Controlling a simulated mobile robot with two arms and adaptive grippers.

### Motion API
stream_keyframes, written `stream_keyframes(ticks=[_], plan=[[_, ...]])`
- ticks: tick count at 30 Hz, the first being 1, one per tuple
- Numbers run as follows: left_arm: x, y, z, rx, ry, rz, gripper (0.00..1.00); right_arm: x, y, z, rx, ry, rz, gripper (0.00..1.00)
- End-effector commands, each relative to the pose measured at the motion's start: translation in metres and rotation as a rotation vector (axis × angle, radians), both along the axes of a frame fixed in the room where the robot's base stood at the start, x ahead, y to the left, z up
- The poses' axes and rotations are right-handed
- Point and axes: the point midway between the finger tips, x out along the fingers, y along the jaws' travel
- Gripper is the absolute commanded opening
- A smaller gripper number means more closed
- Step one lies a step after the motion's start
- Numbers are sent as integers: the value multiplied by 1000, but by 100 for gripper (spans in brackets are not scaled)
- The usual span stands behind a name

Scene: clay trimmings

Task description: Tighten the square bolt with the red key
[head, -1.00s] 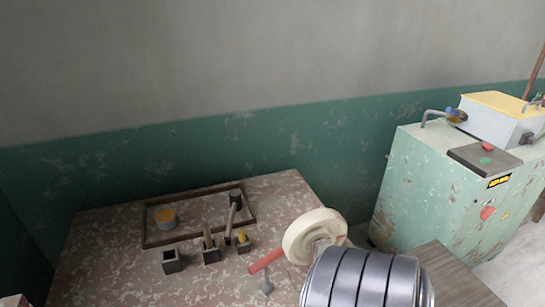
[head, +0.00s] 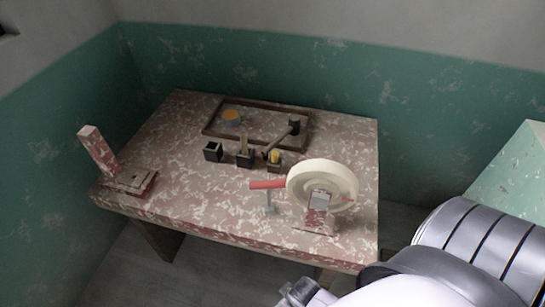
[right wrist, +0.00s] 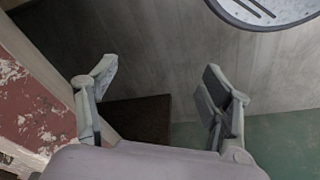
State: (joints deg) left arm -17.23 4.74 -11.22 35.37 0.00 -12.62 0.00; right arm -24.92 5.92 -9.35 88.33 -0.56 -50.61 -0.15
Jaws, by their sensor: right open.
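The red key (head: 267,184) has a red crossbar handle and a grey shank. It stands upright on the near part of the table, just left of a cream wheel (head: 337,170). I cannot make out a square bolt for sure; the wheel's stand and the key's foot are too small to read. My right gripper (right wrist: 160,90) is open and empty in the right wrist view, its two fingers wide apart. In the head view my right arm is at the lower right, in front of the table and apart from the key. My left gripper is not in view.
The speckled table (head: 210,205) has a shallow tray (head: 207,130) at the back and small dark holders (head: 213,152) in front of it. A post on a plate (head: 98,152) stands at the left corner. A pale green cabinet (head: 515,175) is at the right. The table's front left is clear.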

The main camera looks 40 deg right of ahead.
Motion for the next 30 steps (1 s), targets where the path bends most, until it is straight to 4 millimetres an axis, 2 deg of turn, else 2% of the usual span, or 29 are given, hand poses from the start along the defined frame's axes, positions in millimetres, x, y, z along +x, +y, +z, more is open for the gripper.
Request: stream_keyframes(ticks=[1,5,8,11,12,14,15,17,18,21,22,24,26,27,28,29,30], plan=[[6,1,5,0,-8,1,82,25,-2,32,-16,-58,21,73],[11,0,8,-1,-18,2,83,91,-11,85,-104,-244,123,73],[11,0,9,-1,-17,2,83,147,-15,126,-199,-428,237,73],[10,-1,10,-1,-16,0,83,207,-11,176,-317,-647,388,73],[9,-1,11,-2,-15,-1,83,230,-6,199,-370,-743,463,73],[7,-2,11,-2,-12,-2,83,263,6,237,-455,-894,590,73],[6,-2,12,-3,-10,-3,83,281,16,263,-517,-997,686,73],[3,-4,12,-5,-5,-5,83,304,38,302,-619,-1156,854,73],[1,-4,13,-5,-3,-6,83,315,57,329,-692,-1266,986,73],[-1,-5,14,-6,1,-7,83,321,108,377,-884,-1514,1384,73],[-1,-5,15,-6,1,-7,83,319,121,384,-938,-1570,1514,73],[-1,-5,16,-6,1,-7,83,307,145,388,-1048,-1665,1838,73],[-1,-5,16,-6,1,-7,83,295,152,378,-1121,-1694,2142,73],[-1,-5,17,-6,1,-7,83,288,150,367,-1154,-1682,2356,73],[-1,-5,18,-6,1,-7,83,283,143,357,1102,1559,-2379,73],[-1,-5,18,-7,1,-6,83,279,132,346,1030,1410,-2364,73],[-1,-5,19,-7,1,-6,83,276,112,331,933,1214,-2346,73]])
